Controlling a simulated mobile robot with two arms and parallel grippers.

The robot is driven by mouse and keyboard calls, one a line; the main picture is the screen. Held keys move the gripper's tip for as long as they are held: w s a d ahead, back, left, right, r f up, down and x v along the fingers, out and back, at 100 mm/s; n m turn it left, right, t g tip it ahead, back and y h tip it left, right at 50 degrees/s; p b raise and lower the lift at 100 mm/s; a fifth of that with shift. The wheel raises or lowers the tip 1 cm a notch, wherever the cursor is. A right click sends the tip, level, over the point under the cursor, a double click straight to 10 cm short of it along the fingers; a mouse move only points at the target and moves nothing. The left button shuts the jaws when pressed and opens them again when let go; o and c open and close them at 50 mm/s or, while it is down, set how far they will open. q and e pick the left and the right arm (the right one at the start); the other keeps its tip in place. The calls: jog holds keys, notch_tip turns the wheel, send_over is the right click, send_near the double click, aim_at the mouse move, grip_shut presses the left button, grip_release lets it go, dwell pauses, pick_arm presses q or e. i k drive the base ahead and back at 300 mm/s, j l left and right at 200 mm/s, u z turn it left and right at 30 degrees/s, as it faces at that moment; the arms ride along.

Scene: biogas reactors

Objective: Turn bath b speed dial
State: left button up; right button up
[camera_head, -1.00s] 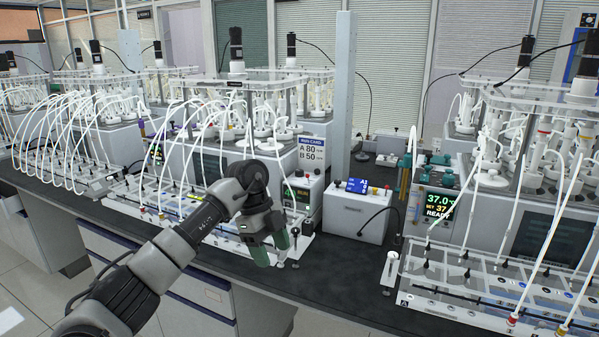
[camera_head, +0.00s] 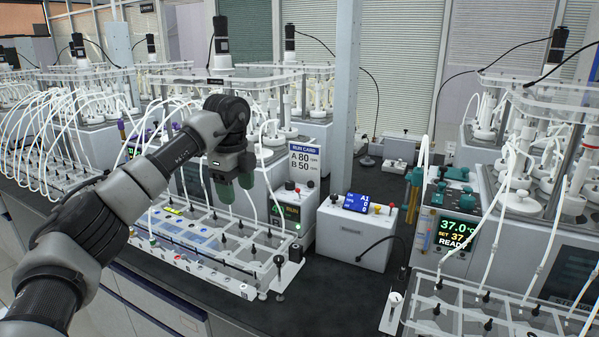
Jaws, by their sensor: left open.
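My left gripper (camera_head: 235,187) is open, its green fingertips pointing down, and it looks empty. It hangs in front of the middle bath unit, left of that unit's control panel (camera_head: 286,212), which has a lit green and orange display. Small knobs (camera_head: 298,190), dark and red, sit on top of this panel. The right bath unit has a display (camera_head: 458,232) reading 37.0 °C, set 37, READY, with teal fittings above it. I cannot read any label telling which unit is bath b. I cannot tell which knob is its speed dial. My right gripper is not in view.
A white box (camera_head: 347,237) with a blue display and coloured knobs stands between the units. A run card (camera_head: 305,160) reads A 80, B 50. Dark bench top (camera_head: 335,300) is clear before the white box.

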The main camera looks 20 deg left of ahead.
aim_at(290, 185)
jog(key=i, duration=0.9)
